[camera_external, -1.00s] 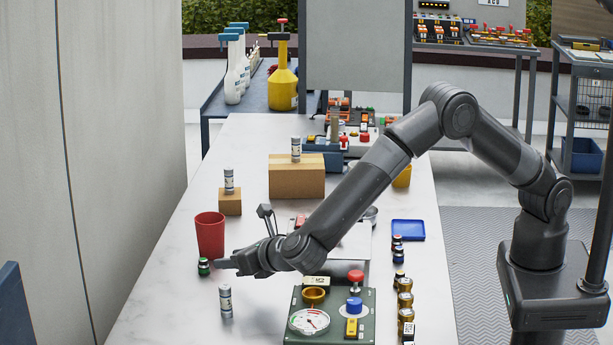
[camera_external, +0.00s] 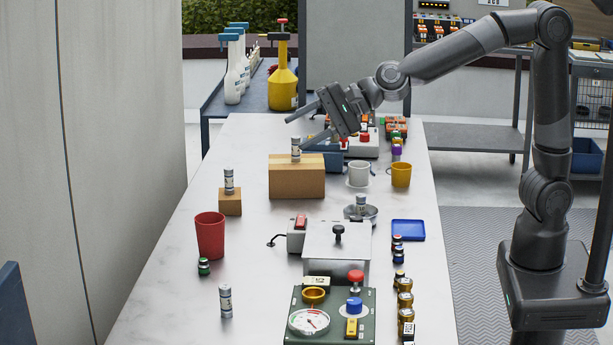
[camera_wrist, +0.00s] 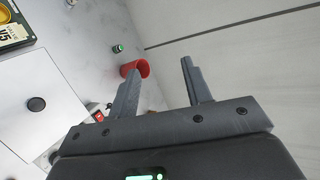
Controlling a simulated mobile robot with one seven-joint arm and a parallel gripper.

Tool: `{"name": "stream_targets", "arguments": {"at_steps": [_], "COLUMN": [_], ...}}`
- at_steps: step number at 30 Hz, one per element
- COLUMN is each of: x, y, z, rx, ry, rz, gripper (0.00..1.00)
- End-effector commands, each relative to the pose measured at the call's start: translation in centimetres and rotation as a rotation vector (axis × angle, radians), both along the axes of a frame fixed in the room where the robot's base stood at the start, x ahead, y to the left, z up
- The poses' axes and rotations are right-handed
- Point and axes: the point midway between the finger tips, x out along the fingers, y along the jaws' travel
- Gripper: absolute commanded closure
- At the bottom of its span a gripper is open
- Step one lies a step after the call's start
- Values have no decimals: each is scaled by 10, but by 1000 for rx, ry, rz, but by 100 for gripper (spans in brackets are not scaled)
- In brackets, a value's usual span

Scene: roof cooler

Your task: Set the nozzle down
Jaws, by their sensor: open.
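I cannot tell for sure which piece is the nozzle. A small green and black piece (camera_external: 204,266) stands upright on the white table (camera_external: 160,290), just in front of the red cup (camera_external: 210,236). It also shows in the wrist view (camera_wrist: 117,48), apart from my fingers. My gripper (camera_external: 295,134) is raised over the far part of the table, above and behind the cardboard box. Its two fingers are spread, with nothing held between them in the wrist view (camera_wrist: 160,66).
A small can (camera_external: 296,149) stands on the cardboard box (camera_external: 297,180) close below my gripper. Another can (camera_external: 226,300) stands at the front left. A green gauge panel (camera_external: 331,318) and a metal box (camera_external: 337,245) fill the front middle. The left strip of table is mostly clear.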

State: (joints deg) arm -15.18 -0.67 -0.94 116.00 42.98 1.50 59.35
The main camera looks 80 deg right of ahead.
Motion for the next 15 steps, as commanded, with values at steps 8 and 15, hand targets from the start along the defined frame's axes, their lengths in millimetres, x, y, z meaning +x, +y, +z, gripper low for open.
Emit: {"name": "stream_targets", "arguments": {"at_steps": [8, 15], "x": [-125, -237], "y": [-49, -100], "z": [0, -31], "rx": [-531, -973], "ry": [21, 104], "rz": [390, 721], "gripper": [55, 55]}}
